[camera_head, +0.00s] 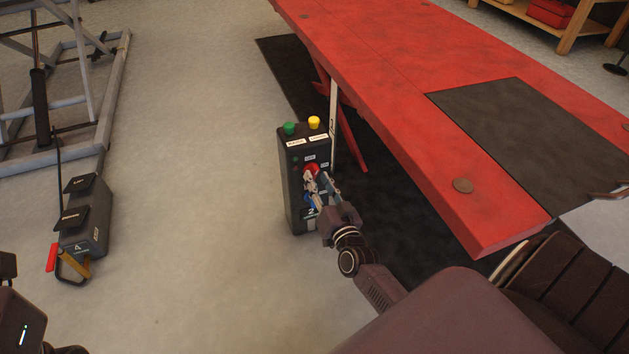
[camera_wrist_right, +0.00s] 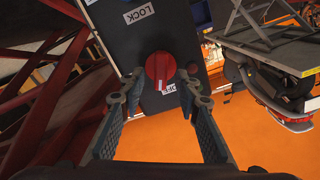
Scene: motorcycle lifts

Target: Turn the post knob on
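The red post knob (camera_head: 312,169) is on the front face of a dark upright control box (camera_head: 291,190) beside the red lift table. My right gripper (camera_head: 315,182) is at the knob. In the right wrist view the round red knob (camera_wrist_right: 159,68) sits between the two fingertips of my right gripper (camera_wrist_right: 160,84). The fingers are open, one on each side, with a small gap to the knob. A white mark on the knob points down in that view, near a partly hidden label. Part of my left arm shows at lower left; its gripper is not visible.
The box has a green button (camera_head: 289,128) and a yellow button (camera_head: 314,122) on top. The red lift table (camera_head: 400,110) stands close on the right. A grey pedal box (camera_head: 85,228) stands at left. The floor between is clear.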

